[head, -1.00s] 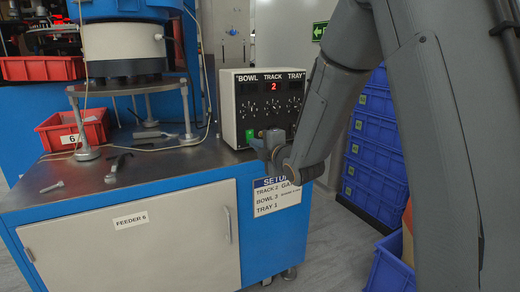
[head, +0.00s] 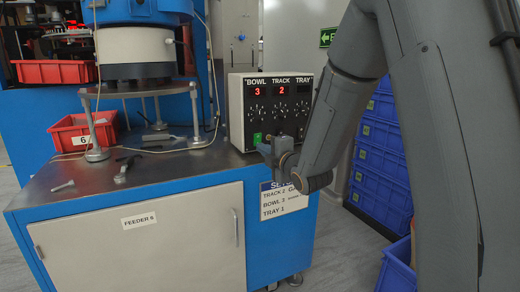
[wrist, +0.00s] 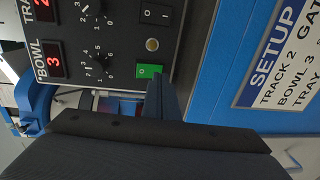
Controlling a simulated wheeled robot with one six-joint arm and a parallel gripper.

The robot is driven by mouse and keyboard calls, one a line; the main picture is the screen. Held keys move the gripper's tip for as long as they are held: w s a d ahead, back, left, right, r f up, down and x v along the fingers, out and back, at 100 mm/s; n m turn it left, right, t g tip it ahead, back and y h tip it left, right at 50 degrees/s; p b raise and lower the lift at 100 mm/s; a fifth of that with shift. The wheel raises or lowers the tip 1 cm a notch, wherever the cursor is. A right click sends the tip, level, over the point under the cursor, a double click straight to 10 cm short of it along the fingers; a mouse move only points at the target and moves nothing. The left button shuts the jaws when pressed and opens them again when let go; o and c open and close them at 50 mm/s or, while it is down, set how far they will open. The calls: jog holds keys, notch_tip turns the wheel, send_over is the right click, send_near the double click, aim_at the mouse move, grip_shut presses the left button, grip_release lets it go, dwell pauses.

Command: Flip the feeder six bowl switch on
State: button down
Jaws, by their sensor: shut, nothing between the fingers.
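The feeder six control box (head: 236,105) stands on the bench, with BOWL, TRACK and TRAY columns. The BOWL display (head: 258,92) is lit red with 3, also in the wrist view (wrist: 53,60). The bowl switch (wrist: 149,71) is a green rocker below the bowl dial (wrist: 98,66); it also shows at the box's lower left in the head view (head: 257,138). My gripper (head: 266,148) is shut and empty in front of the lower box. In the wrist view its fingertips (wrist: 158,84) are close beside the green switch; contact cannot be told.
The TRACK display (head: 282,90) shows 2; the TRAY display is dark. A black rocker (wrist: 155,13) sits beside the bowl switch. A setup sign (head: 284,200) hangs below the box. Red bin 6 (head: 70,142) and tools lie on the bench. Blue crates (head: 372,175) stack at right.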

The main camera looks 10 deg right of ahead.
jog(key=f+p+v, duration=0.1)
jog(key=f+v, duration=0.1)
jog(key=v, duration=1)
jog(key=shift+s+d+f+p, duration=0.25)
jog(key=shift+d+f+p, duration=0.05)
jog(key=shift+d, duration=0.05)
